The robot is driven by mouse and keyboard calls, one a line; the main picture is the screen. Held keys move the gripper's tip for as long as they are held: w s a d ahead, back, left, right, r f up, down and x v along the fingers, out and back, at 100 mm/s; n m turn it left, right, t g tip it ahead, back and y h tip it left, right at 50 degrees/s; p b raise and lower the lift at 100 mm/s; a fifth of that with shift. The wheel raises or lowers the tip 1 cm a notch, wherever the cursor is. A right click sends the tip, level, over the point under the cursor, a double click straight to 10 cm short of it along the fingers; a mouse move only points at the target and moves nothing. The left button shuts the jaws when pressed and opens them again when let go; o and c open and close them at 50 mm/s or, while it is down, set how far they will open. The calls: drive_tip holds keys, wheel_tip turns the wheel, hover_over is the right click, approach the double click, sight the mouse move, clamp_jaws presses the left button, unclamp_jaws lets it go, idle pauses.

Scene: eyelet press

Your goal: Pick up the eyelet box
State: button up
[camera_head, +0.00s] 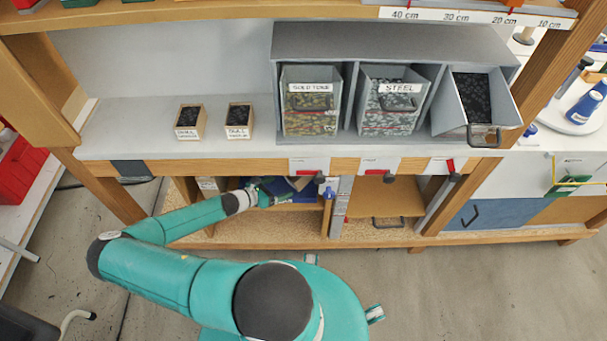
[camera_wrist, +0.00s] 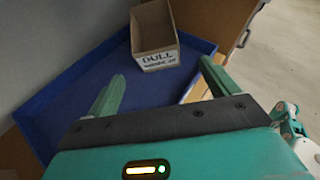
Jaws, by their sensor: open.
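A small open cardboard-brown box (camera_wrist: 153,33) with a white label reading "DULL" stands in a blue tray (camera_wrist: 60,100) in the wrist view. The inside that shows looks bare. My gripper (camera_wrist: 162,69) is open, with its two green fingers apart and nothing between them. The box is ahead of the fingertips, roughly centred between them, and appears apart from them. Two similar labelled boxes, a left one (camera_head: 188,134) and a right one (camera_head: 238,133), stand on the worktop, filled with dark pieces.
A grey rack (camera_head: 390,40) holds bins marked "GOLD TONE" (camera_head: 309,88) and "STEEL" (camera_head: 397,88), and a tilted bin of dark pieces (camera_head: 477,110). The worktop edge (camera_head: 250,166) overhangs my arm. A wooden wall (camera_wrist: 215,25) stands right of the tray.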

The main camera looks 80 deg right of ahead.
sight(290, 181)
drive_tip(key=shift+s+d, duration=0.5)
drive_tip(key=shift+s, duration=0.05)
drive_tip(key=x, duration=0.7)
drive_tip(key=shift+w+d, duration=0.15)
drive_tip(key=shift+w, duration=0.1)
drive_tip(key=c, duration=1.2)
drive_tip(key=shift+r, duration=0.15)
